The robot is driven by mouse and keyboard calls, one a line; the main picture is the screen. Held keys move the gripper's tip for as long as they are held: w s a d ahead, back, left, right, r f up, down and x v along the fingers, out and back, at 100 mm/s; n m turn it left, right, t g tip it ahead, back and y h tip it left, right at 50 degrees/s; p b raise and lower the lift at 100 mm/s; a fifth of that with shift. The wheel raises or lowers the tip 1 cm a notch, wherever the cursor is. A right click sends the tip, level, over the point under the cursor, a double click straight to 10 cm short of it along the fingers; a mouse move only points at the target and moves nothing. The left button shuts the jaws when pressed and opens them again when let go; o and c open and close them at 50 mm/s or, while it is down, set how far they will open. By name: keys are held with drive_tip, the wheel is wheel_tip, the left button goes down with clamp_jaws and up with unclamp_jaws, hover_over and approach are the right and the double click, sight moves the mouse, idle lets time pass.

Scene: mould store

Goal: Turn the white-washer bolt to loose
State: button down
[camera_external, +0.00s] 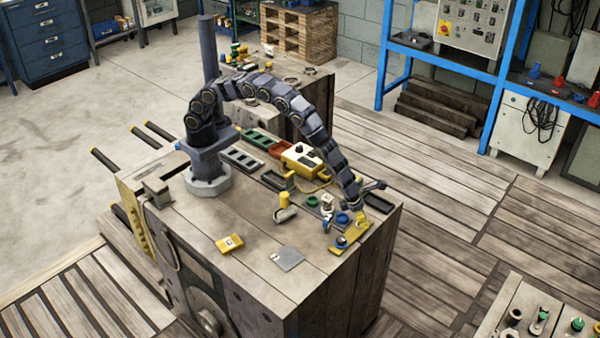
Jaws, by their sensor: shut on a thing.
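A yellow plate (350,236) lies near the right front corner of the wooden bench top. A small dark and blue fitting (341,242) stands on its near end. My gripper (358,209) reaches down at the plate's far end and is shut on a small part there, mostly hidden by the fingers. I cannot make out whether that part is the white-washer bolt, and its washer colour does not show. A small pale, upright piece (327,204) stands to the left of my gripper.
Blue round pieces (341,218) sit close to the left of my gripper. A yellow box (301,160), a yellow-headed tool (284,203), a yellow block (230,243) and a grey plate (287,258) lie on the bench. The bench's right edge is close.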

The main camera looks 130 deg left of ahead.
drive_tip(key=n+g+y, duration=0.1)
drive_tip(key=n, duration=0.3)
drive_tip(key=shift+w+n, duration=0.1)
drive_tip(key=shift+n, duration=0.2)
drive_tip(key=n+g, duration=0.2)
drive_tip(key=n, duration=0.2)
drive_tip(key=shift+n, duration=0.3)
drive_tip(key=n+g, duration=0.1)
drive_tip(key=n, duration=0.3)
drive_tip(key=shift+f+g, duration=0.1)
drive_tip(key=shift+g, duration=0.3)
drive_tip(key=shift+n+g+h, duration=0.4)
drive_tip(key=shift+n+g, duration=0.2)
drive_tip(key=shift+n, duration=1.6)
drive_tip(key=c, duration=0.7)
unclamp_jaws()
